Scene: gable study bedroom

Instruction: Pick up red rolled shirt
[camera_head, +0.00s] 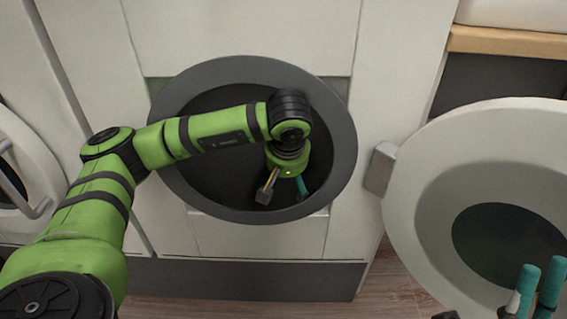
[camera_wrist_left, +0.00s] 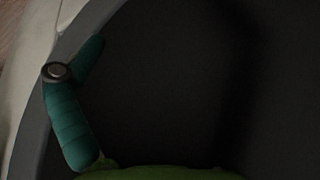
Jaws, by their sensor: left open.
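No red rolled shirt shows in either view. My left gripper (camera_head: 284,190) is at the round opening of a front-loading machine (camera_head: 342,150), pointing down into its dark drum. Its fingers are spread, with nothing visible between them. In the left wrist view a teal finger of the left gripper (camera_wrist_left: 70,125) shows at the left, against the dark drum interior and the grey rim. The drum interior is too dark to make out any contents. Teal fingers of my right gripper (camera_head: 538,288) show at the lower right corner, in front of the open door; their opening is unclear.
The machine's round door (camera_head: 425,150) stands open to the right, with its hinge (camera_head: 380,168) beside the opening. Another round door (camera_head: 22,190) is at the left edge. A wooden ledge (camera_head: 505,42) is at the upper right. Wooden floor (camera_head: 390,285) shows below.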

